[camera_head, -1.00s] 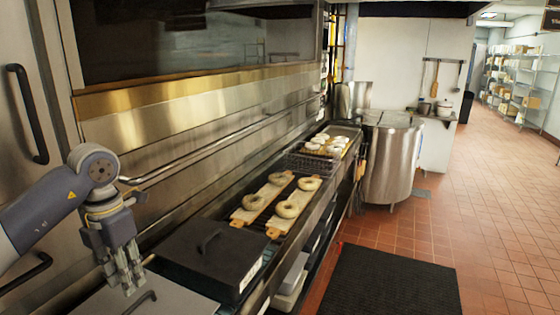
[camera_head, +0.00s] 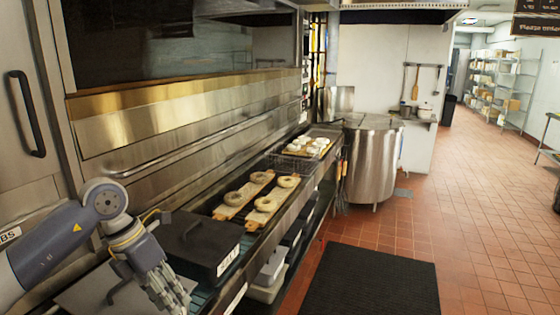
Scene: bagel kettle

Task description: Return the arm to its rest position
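My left arm comes in from the left, and my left gripper (camera_head: 178,300) points down over the front end of the counter, beside a black lidded box. Its fingers are partly cut by the bottom edge and nothing shows between them; I cannot tell how far they are apart. My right gripper is not in view. Several bagels (camera_head: 266,203) lie on two wooden boards (camera_head: 226,210) further along the counter. The large steel kettle (camera_head: 372,165) stands beyond the counter's far end.
The black box (camera_head: 198,243) sits close to my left gripper. A wire basket (camera_head: 292,163) and a tray with pale rounds (camera_head: 306,147) are further back. A black mat (camera_head: 372,280) lies on the tiled floor, which is open to the right. Shelves (camera_head: 500,80) stand far back.

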